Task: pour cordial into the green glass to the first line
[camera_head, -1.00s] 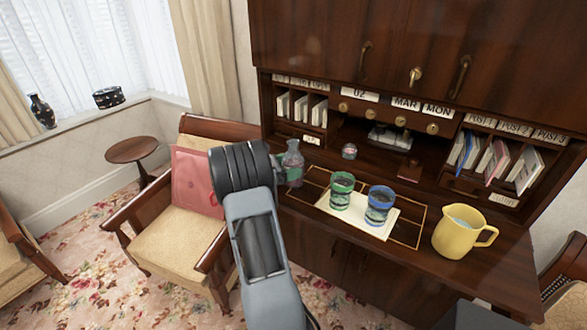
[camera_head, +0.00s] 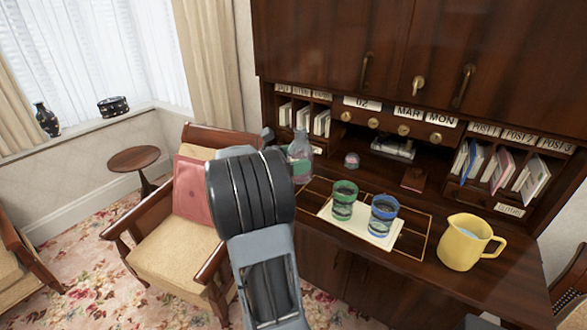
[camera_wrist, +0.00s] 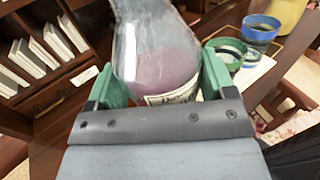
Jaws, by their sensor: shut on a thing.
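My gripper (camera_wrist: 158,92) is shut on a clear glass bottle (camera_wrist: 152,40) with a pale label and pinkish liquid low inside. In the head view the bottle (camera_head: 300,160) looks upright at the desk's left end, partly behind my arm. I cannot tell whether its base touches the desk. The green glass (camera_head: 344,201) stands on a cream mat (camera_head: 362,231), to the right of the bottle. It also shows in the wrist view (camera_wrist: 228,56). Dark bands ring it; its liquid level is unclear.
A blue glass (camera_head: 383,216) stands right beside the green glass on the mat. A yellow jug (camera_head: 464,243) stands further right on the desk (camera_head: 500,280). Pigeonholes with letters (camera_head: 525,180) line the back. An armchair (camera_head: 170,252) is at the left.

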